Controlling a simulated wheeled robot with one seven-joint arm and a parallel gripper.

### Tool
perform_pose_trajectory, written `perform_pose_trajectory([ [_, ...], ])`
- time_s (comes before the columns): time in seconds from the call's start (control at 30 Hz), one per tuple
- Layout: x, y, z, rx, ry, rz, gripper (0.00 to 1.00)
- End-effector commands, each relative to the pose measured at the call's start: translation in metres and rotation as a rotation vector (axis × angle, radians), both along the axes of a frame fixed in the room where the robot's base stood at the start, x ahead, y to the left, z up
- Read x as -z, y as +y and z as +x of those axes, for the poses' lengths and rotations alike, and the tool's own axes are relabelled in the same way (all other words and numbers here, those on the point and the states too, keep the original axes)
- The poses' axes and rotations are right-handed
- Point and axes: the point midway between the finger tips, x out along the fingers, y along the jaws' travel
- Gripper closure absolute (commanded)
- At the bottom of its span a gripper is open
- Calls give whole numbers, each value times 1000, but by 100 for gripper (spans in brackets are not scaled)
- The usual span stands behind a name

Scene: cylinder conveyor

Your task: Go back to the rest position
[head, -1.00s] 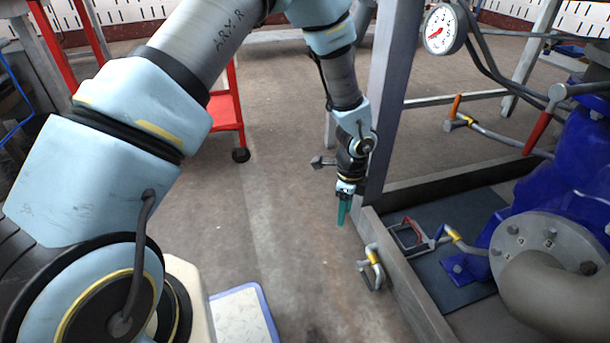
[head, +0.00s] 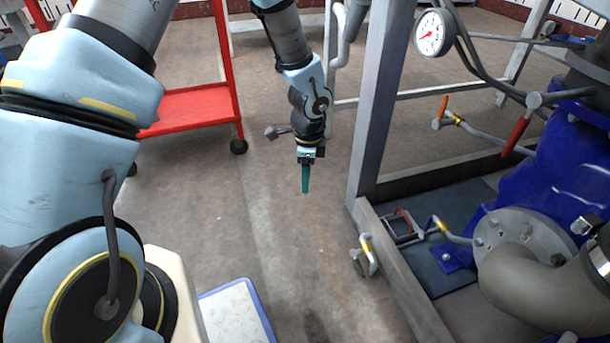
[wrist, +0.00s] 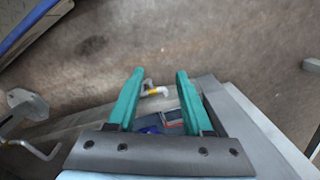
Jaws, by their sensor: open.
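My gripper (head: 305,180) hangs with its teal fingers pointing down over the bare floor, left of the grey metal frame. In the wrist view the two teal fingers of my gripper (wrist: 155,92) stand apart with nothing between them. Behind them, farther off, the grey frame and a small handle with a yellow band (wrist: 156,92) show. No rest position is marked in these views.
The grey frame (head: 405,295) holds blue pipework (head: 575,160), a round gauge (head: 435,33) and a red-handled lever (head: 517,135). A yellow-banded handle (head: 366,256) juts from its left side. A red cart (head: 190,110) stands behind. The floor between is clear.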

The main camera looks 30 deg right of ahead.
Motion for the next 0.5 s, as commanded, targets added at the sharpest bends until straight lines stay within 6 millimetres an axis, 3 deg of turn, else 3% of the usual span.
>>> perform_pose_trajectory([
  [0.37,0,1,1,-3,0,0,49],
  [0.5,-18,21,17,-114,-12,-3,49],
])
